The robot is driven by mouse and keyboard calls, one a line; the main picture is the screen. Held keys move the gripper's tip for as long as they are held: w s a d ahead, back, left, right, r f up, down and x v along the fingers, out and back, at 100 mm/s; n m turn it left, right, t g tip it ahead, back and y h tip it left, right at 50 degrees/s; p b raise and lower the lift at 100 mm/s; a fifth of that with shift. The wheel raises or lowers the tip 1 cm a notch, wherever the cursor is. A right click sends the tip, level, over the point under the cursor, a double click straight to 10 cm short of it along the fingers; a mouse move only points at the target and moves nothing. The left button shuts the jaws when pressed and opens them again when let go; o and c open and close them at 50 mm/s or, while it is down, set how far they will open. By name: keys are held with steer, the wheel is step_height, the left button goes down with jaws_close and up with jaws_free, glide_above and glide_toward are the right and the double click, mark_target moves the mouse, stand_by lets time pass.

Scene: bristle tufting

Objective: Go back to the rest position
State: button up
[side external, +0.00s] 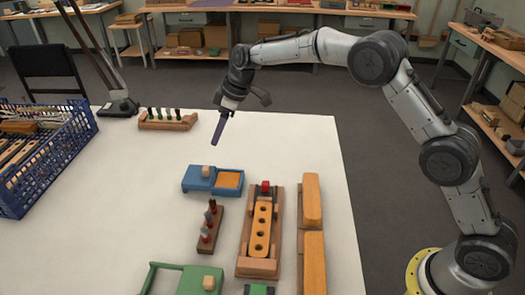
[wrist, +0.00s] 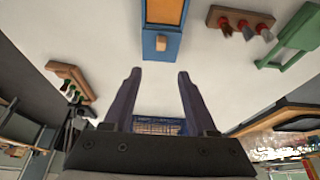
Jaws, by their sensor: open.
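My gripper (side external: 215,140) hangs above the white table, behind the blue box, with its fingers pointing down. In the wrist view my gripper (wrist: 159,74) has its two dark purple fingers spread apart, with nothing between them. The blue box with an orange panel and a tan knob (side external: 198,184) lies in front of the fingers. In the wrist view the blue box (wrist: 148,48) is ahead of the fingertips and apart from them. The wooden block with a row of holes (side external: 260,225) stands in a wooden fixture (side external: 257,267) at the front.
A rack with red-collared tufts (side external: 210,228) stands beside the fixture. Orange-topped wooden blocks (side external: 313,202) lie right of it. A green frame (side external: 150,275) is at the front. A rack with green tufts (side external: 167,123) and a blue crate (side external: 65,150) are left. The table's middle left (side external: 130,190) is clear.

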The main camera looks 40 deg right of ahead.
steer(key=s+d+r+t, duration=0.1)
steer(key=s+d+r, duration=0.1)
steer(key=r, duration=0.5)
steer(key=s+d+r+t, duration=0.1)
steer(key=s+r, duration=0.1)
steer(key=r, duration=0.6)
steer(key=s+d+r+m+t, duration=0.1)
steer(key=s+d+r, duration=0.15)
steer(key=s, duration=0.45)
steer(key=s+d+r+m+h, duration=0.1)
steer(key=s+d+r, duration=0.15)
steer(key=s, duration=0.35)
steer(key=s+d+r+m+t, duration=0.1)
steer(key=s+d+r, duration=0.1)
steer(key=s+r, duration=0.35)
steer(key=s+d+f+m+h, duration=0.1)
steer(key=s+d+f+m, duration=0.1)
steer(key=s+f, duration=0.6)
steer(key=s+d+f+m+g+h, duration=0.1)
steer(key=s+f+m, duration=0.3)
steer(key=s, duration=1)
step_height(320, 180, down, 4)
steer(key=shift+s+d+r+g, duration=0.15)
steer(key=shift+d+g, duration=0.15)
steer(key=shift+d, duration=0.4)
